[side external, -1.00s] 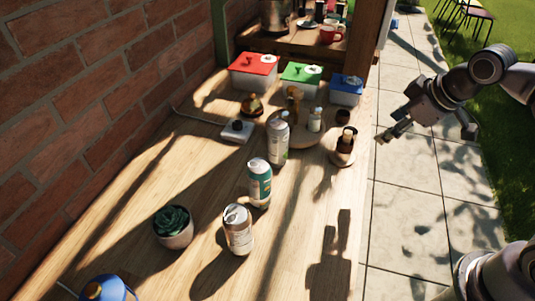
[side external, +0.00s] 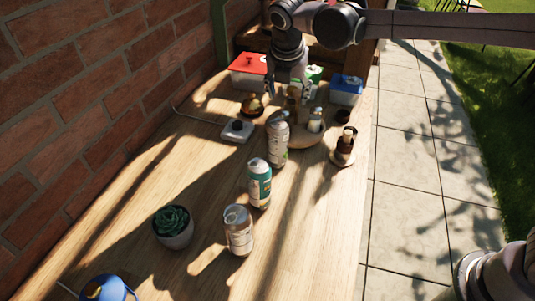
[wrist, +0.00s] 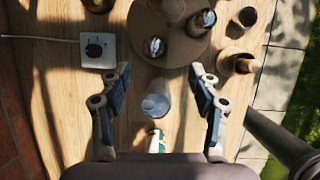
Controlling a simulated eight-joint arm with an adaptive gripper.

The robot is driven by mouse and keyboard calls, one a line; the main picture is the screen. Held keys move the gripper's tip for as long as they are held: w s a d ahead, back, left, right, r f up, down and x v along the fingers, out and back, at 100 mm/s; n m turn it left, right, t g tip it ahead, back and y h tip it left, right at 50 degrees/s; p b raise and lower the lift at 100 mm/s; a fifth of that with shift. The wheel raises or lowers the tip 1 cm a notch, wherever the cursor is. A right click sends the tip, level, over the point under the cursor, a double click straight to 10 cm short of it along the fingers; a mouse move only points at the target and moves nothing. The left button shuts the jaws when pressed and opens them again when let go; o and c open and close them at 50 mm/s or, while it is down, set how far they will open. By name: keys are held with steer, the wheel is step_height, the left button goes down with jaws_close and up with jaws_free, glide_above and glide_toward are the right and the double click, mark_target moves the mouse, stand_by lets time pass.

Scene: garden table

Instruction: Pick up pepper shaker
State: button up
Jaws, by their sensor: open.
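Two small shakers with shiny metal tops stand on a round wooden board (wrist: 180,54). One shaker (wrist: 203,20) looks dark and stands to the right; it also shows in the side view (side external: 316,120). The other shaker (wrist: 155,47) is at the board's front left, mostly hidden behind a spray can in the side view. I cannot tell for sure which holds pepper. My gripper (wrist: 160,70) is open and empty, above the table, pointing down. In the wrist view the front-left shaker lies just ahead of the gap between its fingers.
A brown bottle (side external: 344,147) is right of the board, a white switch box (side external: 237,131) left. Lidded boxes (side external: 249,72) and a brick wall (side external: 100,100) border the table.

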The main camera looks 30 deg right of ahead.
mark_target(283, 113)
steer(key=shift+n, duration=0.4)
steer(key=x, duration=0.6)
steer(key=shift+w+a, duration=0.2)
steer(key=shift+a, duration=0.15)
steer(key=shift+a+x, duration=0.15)
steer(key=shift+x, duration=1.2)
steer(key=shift+a+x, duration=0.1)
steer(key=shift+x, duration=1.25)
steer(key=shift+s, duration=0.1)
steer(key=c, duration=1.3)
